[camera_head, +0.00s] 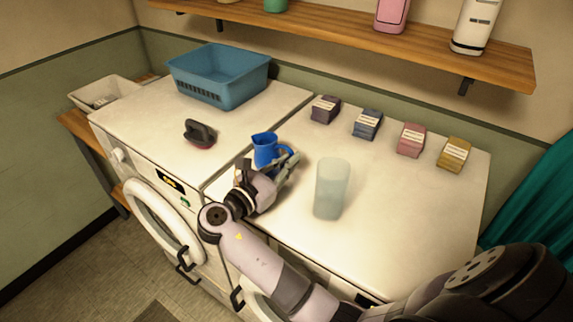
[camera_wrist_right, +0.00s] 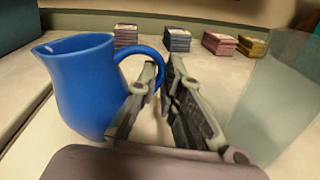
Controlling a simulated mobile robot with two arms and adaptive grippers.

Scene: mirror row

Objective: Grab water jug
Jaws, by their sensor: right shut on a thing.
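The blue water jug (camera_head: 265,148) stands upright on top of the right-hand white machine, near its left edge. In the right wrist view the jug (camera_wrist_right: 82,85) is on the left, with its curved handle toward my right gripper (camera_wrist_right: 167,75). The fingers are shut on the handle, which passes between their tips. In the head view my right gripper (camera_head: 291,163) is at the jug's right side and partly covers it. My left gripper is not in view.
A frosted tumbler (camera_head: 332,188) stands close to the right of my gripper. Several small boxes (camera_head: 367,125) line the back. A dark iron-like object (camera_head: 200,133) and a blue basket (camera_head: 218,75) are on the left machine. A wooden shelf (camera_head: 400,45) hangs above.

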